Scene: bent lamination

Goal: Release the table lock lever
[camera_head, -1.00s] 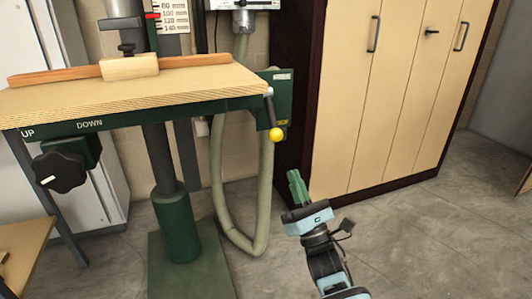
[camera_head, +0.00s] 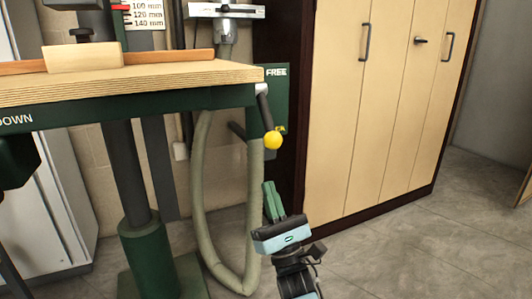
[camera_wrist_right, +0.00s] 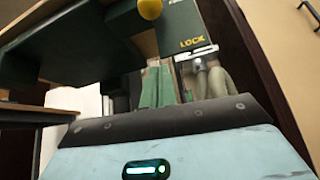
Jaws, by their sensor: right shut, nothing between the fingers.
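The table lock lever (camera_head: 265,112) is a dark rod with a yellow ball knob (camera_head: 272,140). It hangs down at the right end of the table's green frame, in front of a green plate (camera_head: 275,90) marked FREE at its top. In the right wrist view the yellow knob (camera_wrist_right: 150,9) shows at the top, and LOCK (camera_wrist_right: 192,42) is readable on the plate. My right gripper (camera_head: 272,202) is shut and empty, with green fingers pointing up, below the knob and apart from it. It also shows in the right wrist view (camera_wrist_right: 158,88). My left gripper is not in view.
The wooden table top (camera_head: 130,82) carries a fence and block (camera_head: 84,57). A grey hose (camera_head: 202,190) loops behind the lever, beside the green column (camera_head: 150,255). A wooden cabinet (camera_head: 375,100) stands to the right. Floor (camera_head: 430,240) at right is clear.

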